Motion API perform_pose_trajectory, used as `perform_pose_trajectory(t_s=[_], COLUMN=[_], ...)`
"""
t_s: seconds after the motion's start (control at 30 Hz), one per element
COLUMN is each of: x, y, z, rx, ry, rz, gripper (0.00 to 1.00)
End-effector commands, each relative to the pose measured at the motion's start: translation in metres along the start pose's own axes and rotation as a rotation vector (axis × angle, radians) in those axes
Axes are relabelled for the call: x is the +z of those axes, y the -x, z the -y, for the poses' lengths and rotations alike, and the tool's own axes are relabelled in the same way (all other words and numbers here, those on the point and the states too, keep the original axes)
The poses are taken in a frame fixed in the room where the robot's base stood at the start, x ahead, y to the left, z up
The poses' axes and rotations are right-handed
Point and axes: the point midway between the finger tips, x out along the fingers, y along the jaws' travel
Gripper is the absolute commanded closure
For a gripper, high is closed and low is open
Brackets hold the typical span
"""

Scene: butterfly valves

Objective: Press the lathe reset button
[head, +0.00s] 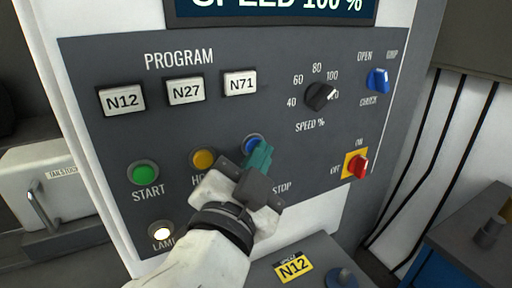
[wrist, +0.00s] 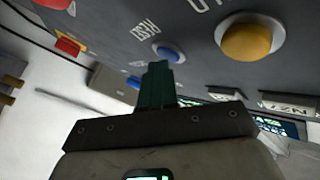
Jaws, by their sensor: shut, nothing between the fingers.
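The blue reset button (head: 253,145) sits on the dark control panel (head: 230,125), below the N71 key.
A yellow hold button (head: 203,160) and green start button (head: 145,173) lie to the left. The red on/off switch (head: 358,166), black speed knob (head: 321,96) and blue chuck switch (head: 378,80) lie to the right. My gripper covers the area by the STOP label.

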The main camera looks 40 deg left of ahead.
Motion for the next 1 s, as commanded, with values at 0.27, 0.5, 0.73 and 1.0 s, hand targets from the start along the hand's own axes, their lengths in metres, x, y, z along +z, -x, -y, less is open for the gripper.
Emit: perform_pose_trajectory(t_s=[0.27, 0.5, 0.73, 1.0], x=[-0.001, -0.006, -0.008, -0.011], y=[0.002, 0.010, 0.012, 0.016], z=[-0.001, -0.007, -0.009, -0.012], rx=[0.000, -0.001, 0.000, 0.001], ry=[0.000, 0.000, 0.000, 0.000], rz=[0.001, 0.001, 0.001, 0.001], gripper=[1.00, 1.00, 1.00, 1.00])
